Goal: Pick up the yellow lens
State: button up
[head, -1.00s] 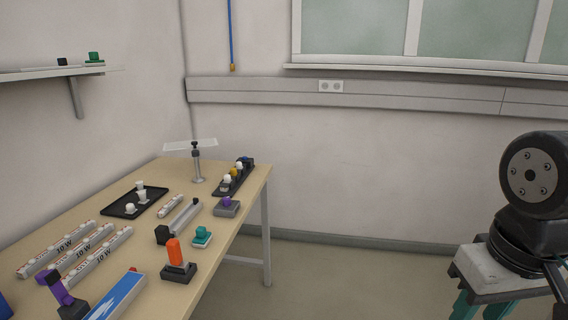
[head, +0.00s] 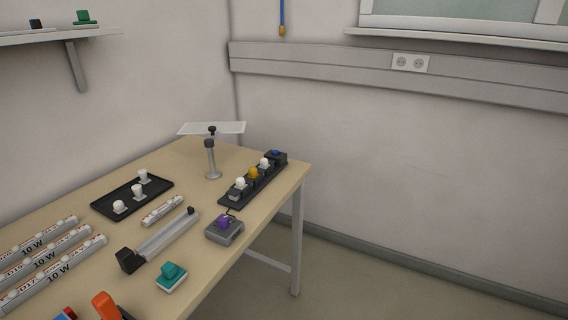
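A small yellow piece (head: 253,173), which looks like the yellow lens, sits in a black rack (head: 266,181) near the table's right edge in the head view. It stands in the row between two white pieces (head: 240,183), with a dark block with a blue top (head: 277,156) at the far end. My gripper is not in view.
On the wooden table (head: 200,262) a grey box with a purple knob (head: 225,232) lies just in front of the rack. A stand with a clear plate (head: 211,155) is behind left. A black tray (head: 104,206), a long grey fixture (head: 165,236) and a teal block (head: 171,278) lie nearer. Floor right of the table is clear.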

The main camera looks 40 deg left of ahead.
aim_at(253, 172)
jog(key=u, duration=0.25)
jog(key=i, duration=0.9)
jog(key=u, duration=0.9)
jog(key=i, duration=0.55)
jog(key=u, duration=0.4)
